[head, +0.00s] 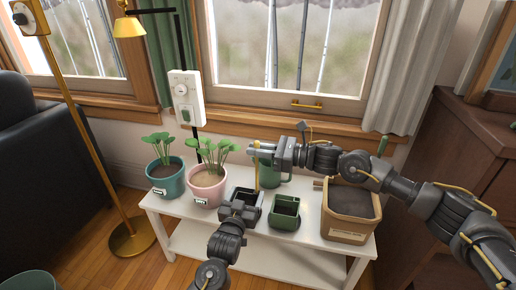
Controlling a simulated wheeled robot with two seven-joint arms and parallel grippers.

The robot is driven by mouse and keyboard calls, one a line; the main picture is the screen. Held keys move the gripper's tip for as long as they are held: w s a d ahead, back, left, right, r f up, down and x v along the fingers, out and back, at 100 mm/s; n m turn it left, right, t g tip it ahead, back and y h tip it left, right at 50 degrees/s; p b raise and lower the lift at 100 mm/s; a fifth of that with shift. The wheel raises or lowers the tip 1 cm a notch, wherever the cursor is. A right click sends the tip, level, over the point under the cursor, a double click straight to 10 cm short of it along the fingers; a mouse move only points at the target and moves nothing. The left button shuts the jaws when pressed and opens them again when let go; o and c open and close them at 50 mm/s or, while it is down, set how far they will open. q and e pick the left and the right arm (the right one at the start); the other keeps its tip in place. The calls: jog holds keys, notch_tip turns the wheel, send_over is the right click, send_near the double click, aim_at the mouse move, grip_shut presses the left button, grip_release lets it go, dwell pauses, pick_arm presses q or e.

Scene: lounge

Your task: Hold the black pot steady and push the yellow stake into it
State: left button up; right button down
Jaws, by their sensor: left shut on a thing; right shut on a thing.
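The black pot (245,192) is a small square pot with dark contents on the white bench. My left gripper (239,209) reaches in from the front and is shut on the pot's near side. The yellow stake (257,174) is thin and upright. My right gripper (262,152) comes in from the right and is shut on its upper part. The stake's lower end is close to the pot's back right rim; I cannot tell whether it is in the soil.
On the white bench (174,207) stand a teal potted plant (168,185), a pink potted plant (205,193), a green square pot (284,217), a green container (269,178) behind the stake and a brown soil box (346,224). A floor lamp (94,150) stands left.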

jog(key=shift+f, duration=0.5)
jog(key=c, duration=1.3)
grip_release()
jog(key=v, duration=1.2)
jog(key=shift+r, duration=0.1)
pick_arm(q)
jog(key=o, duration=1.1)
jog(key=shift+c, duration=0.2)
